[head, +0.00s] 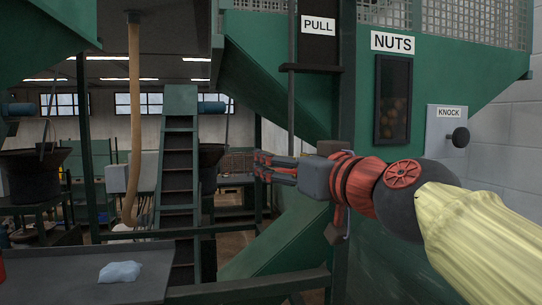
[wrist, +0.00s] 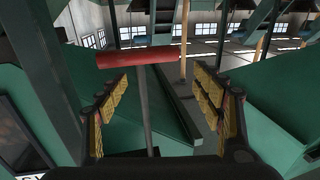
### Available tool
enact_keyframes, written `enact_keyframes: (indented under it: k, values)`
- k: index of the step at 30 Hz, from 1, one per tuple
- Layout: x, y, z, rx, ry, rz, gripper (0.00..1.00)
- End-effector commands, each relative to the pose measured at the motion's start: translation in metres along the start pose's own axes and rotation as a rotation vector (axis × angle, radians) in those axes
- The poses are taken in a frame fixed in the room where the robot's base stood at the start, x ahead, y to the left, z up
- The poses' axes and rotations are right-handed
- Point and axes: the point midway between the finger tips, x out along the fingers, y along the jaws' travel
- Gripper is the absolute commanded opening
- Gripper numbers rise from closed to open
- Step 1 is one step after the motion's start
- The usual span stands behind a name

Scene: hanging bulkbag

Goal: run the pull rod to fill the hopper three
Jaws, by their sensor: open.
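The pull rod (head: 291,100) is a thin grey rod hanging below the PULL sign (head: 318,25) in the head view. In the wrist view the rod (wrist: 146,110) runs between the spread fingers to a red crossbar (wrist: 149,57), which lies across just ahead of the fingertips. My gripper (head: 262,165) is open and level in the head view, pointing left, near the rod's lower end. It also shows in the wrist view (wrist: 160,72), with nothing gripped. The green hopper (head: 450,60) carries a NUTS sign and a window; no number three shows.
A dark post (head: 347,90) stands close behind my arm. A KNOCK box (head: 446,125) with a black knob is at the right. A dark table (head: 60,275) with a pale-blue cloth (head: 120,271) is at the lower left. A stepped conveyor (head: 180,150) stands farther back.

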Motion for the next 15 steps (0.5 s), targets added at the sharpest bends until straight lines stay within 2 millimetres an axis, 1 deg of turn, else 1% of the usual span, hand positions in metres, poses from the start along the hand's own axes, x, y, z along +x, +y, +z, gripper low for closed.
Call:
enact_keyframes:
  k: [1,3,9,12,15]
  values:
    - [0.009,0.000,0.001,0.002,-0.006,-0.002,0.67]
    - [0.021,0.000,0.002,0.003,-0.006,-0.001,0.67]
    - [0.050,0.000,0.001,0.002,-0.004,-0.001,0.67]
    - [0.059,0.000,0.001,0.001,-0.004,-0.001,0.67]
    - [0.065,0.000,0.001,0.002,-0.003,0.000,0.67]
